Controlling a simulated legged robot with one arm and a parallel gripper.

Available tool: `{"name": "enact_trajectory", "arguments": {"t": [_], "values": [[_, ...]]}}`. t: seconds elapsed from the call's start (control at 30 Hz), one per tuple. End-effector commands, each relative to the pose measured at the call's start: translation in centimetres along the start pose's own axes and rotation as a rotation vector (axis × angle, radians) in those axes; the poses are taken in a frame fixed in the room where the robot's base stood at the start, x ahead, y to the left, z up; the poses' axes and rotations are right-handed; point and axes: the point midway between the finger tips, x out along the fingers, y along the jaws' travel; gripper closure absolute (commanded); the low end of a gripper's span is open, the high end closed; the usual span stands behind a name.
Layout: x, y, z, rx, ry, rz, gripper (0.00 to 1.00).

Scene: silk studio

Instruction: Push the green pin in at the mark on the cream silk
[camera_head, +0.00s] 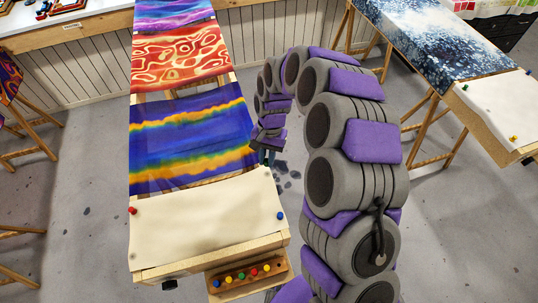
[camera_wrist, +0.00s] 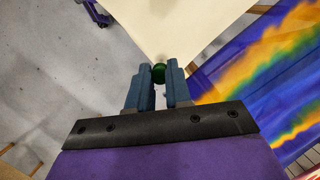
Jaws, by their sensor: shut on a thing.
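The cream silk (camera_head: 200,220) lies on the near end of the wooden frame, with a red pin (camera_head: 132,211) at its left edge and a blue pin (camera_head: 280,215) at its right edge. My gripper (camera_head: 268,158) is at its back right corner. In the wrist view, my gripper (camera_wrist: 161,73) is shut on a green pin (camera_wrist: 159,74), whose round head shows between the fingertips. The pin overlaps the corner of the silk (camera_wrist: 185,22) in that view. I cannot tell whether its tip touches the silk.
A wooden holder (camera_head: 220,289) with several coloured pins is fixed at the frame's near edge. A blue and yellow silk (camera_head: 190,140) lies behind the cream one, with a red patterned silk (camera_head: 180,58) farther back. Another frame with a blue silk (camera_head: 430,35) stands at right.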

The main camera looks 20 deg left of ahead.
Motion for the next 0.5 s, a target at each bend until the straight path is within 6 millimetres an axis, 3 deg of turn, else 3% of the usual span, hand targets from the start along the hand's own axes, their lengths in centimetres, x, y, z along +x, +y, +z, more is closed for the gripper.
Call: {"name": "enact_trajectory", "arguments": {"t": [0.5], "values": [[2.6,0.5,-0.7,-0.001,-0.002,-0.004,1.00]]}}
